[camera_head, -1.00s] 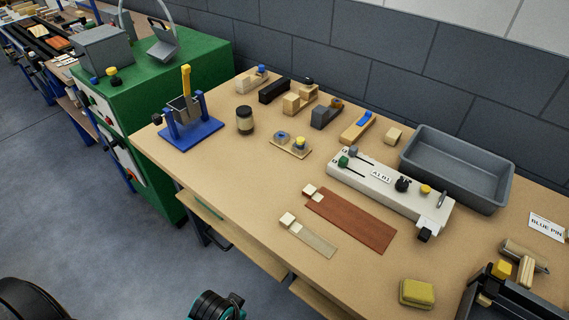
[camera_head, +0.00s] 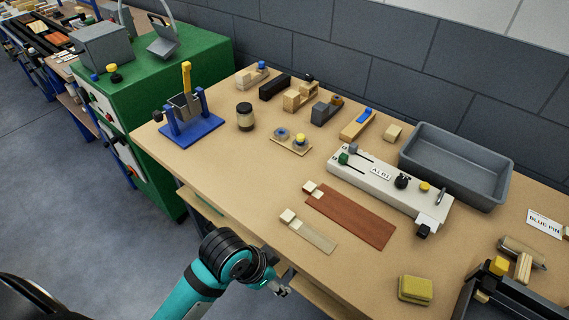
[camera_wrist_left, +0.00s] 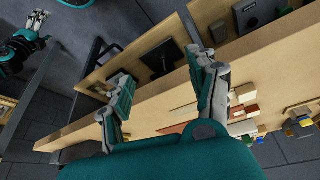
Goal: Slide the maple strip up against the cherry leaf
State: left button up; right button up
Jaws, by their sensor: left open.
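The maple strip (camera_head: 315,238), pale and narrow, lies flat on the bench with a small cream block (camera_head: 289,216) at its far left end. The wider red-brown cherry leaf (camera_head: 350,217) lies behind it, with bare bench between them and another cream block (camera_head: 311,188) at its left end. My left gripper (camera_head: 281,288) is at the bench's front edge, in front of the strip and apart from it. In the left wrist view its fingers (camera_wrist_left: 157,75) are spread and empty.
Behind the leaf stands a pale fixture (camera_head: 380,182) with knobs, then a grey tray (camera_head: 455,170). A yellow sponge (camera_head: 415,290) lies right of the strip. A jar (camera_head: 245,117) and several wooden blocks stand farther back. Bench is clear left of the strip.

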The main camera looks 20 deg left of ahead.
pick_arm(q)
jog(key=w+d+r+m, duration=0.1)
jog(key=w+m, duration=0.1)
jog(key=w+d+r+m, duration=0.1)
jog(key=w+m, duration=0.1)
jog(key=w+d+r+m+g, duration=0.1)
jog(key=w+d+m, duration=0.1)
jog(key=shift+w+r+h, duration=0.1)
jog(key=shift+w+h, duration=0.15)
jog(key=shift+h, duration=0.15)
jog(key=w+r+m, duration=0.2)
jog(key=w+m+g+y, duration=0.1)
jog(key=w, duration=0.1)
jog(key=shift+a+r+m, duration=0.15)
jog(key=shift+r+m, duration=0.25)
jog(key=w+a+r+m+y, duration=0.1)
jog(key=w+a+r+m, duration=0.2)
jog(key=w+r, duration=0.1)
jog(key=m+g+y, duration=0.1)
jog(key=m+y, duration=0.1)
send_near(285, 213)
jog(key=f+p, duration=0.1)
jog(key=f, duration=0.3)
jog(key=f+p, duration=0.1)
jog(key=f, duration=0.4)
jog(key=shift+w+a, duration=0.15)
jog(key=shift+a, duration=0.05)
jog(key=shift+c, duration=0.3)
